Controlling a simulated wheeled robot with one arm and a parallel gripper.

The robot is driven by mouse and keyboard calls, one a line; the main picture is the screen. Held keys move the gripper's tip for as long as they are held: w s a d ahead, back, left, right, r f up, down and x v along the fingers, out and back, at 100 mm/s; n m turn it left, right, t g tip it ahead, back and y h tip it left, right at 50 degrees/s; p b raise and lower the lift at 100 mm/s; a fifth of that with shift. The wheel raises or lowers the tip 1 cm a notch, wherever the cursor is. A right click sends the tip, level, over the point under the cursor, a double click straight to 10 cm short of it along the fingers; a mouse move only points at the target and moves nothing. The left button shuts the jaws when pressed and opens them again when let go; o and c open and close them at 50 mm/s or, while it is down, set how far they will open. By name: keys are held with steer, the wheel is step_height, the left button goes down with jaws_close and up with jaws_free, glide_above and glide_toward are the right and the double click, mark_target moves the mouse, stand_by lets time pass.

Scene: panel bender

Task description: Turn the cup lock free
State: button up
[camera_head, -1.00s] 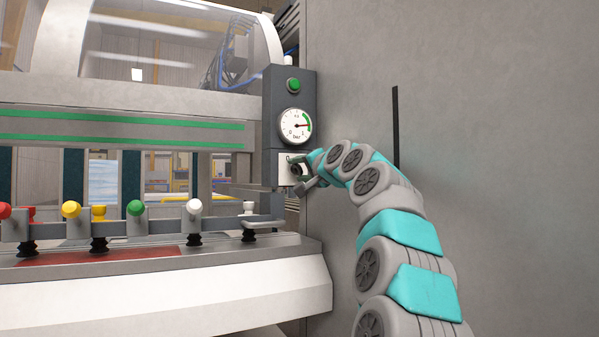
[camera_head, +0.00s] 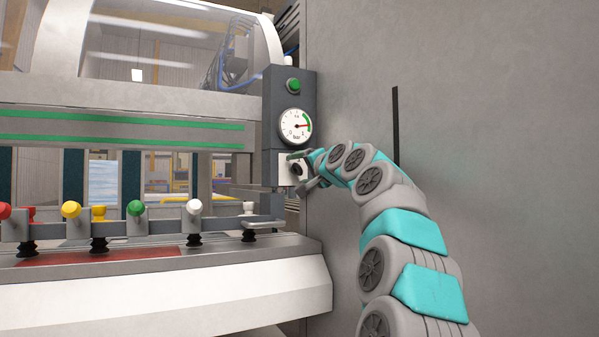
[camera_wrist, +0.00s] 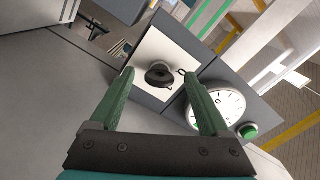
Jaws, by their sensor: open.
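The cup lock is a dark round knob (camera_wrist: 159,74) on a white square plate (camera_wrist: 150,48) in the wrist view. In the head view the knob (camera_head: 297,168) sits on its white plate below the gauge, partly hidden by my gripper. My gripper (camera_wrist: 157,73) is open, with one green finger to each side of the knob in the picture. The knob appears beyond the fingertips, and I see no contact. In the head view my gripper (camera_head: 298,173) is in front of the plate, coming from the right.
A pressure gauge (camera_head: 295,125) and a green button (camera_head: 293,85) are above the plate on the dark column. A row of suction cups with coloured tops (camera_head: 135,208) runs along a bar at the left. A grey wall (camera_head: 480,120) stands behind my arm.

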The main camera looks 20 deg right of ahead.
steer(key=s, duration=0.7)
steer(key=shift+b, duration=0.4)
